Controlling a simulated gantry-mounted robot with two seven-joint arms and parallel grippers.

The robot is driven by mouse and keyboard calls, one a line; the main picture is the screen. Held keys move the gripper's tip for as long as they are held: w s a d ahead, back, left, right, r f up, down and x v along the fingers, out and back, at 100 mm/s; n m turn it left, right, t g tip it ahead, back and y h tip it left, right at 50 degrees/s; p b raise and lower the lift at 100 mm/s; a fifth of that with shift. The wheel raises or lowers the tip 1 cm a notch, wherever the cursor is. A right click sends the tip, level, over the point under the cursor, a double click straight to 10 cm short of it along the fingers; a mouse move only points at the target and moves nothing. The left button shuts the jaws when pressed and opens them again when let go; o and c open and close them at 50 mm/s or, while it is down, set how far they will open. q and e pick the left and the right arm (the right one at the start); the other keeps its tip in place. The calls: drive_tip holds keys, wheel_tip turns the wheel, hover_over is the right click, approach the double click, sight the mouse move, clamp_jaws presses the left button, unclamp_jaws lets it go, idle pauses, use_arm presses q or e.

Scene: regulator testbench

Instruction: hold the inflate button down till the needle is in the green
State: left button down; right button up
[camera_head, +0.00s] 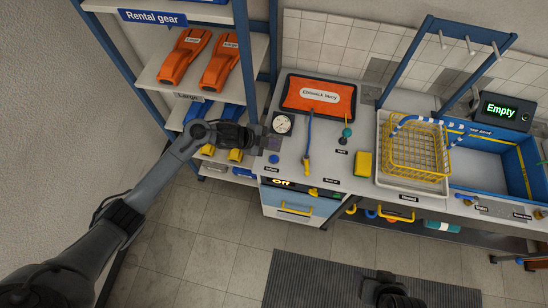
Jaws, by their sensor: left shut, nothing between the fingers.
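A round pressure gauge (282,123) with a white face stands at the left end of the counter. Its needle and any green zone are too small to read. A small purple-blue button-like spot (274,159) is on the counter below the gauge, with a dark label under it too small to read. My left gripper (268,142) is shut and empty, at the counter's left edge between the gauge and the spot. I cannot tell whether it touches anything. My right gripper (393,291) shows only as a dark shape at the bottom, above the floor mat; its fingers are not clear.
A shelf with orange fins (184,57) stands left. A blue tank (528,173) and an "Empty" display (501,111) are right.

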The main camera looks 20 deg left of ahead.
use_arm(q)
drive_tip(key=b, duration=0.6)
hover_over(272, 159)
wheel_tip(272, 159, down, 7)
drive_tip(key=shift+s+r, duration=0.15)
drive_tip(key=shift+f+b, duration=0.8)
drive_tip(key=shift+f, duration=0.2)
idle(0.4)
drive_tip(key=shift+f, duration=0.2)
idle(0.4)
drive_tip(key=shift+f, duration=0.25)
drive_tip(key=shift+f+b, duration=0.15)
drive_tip(key=shift+b, duration=0.2)
idle(0.3)
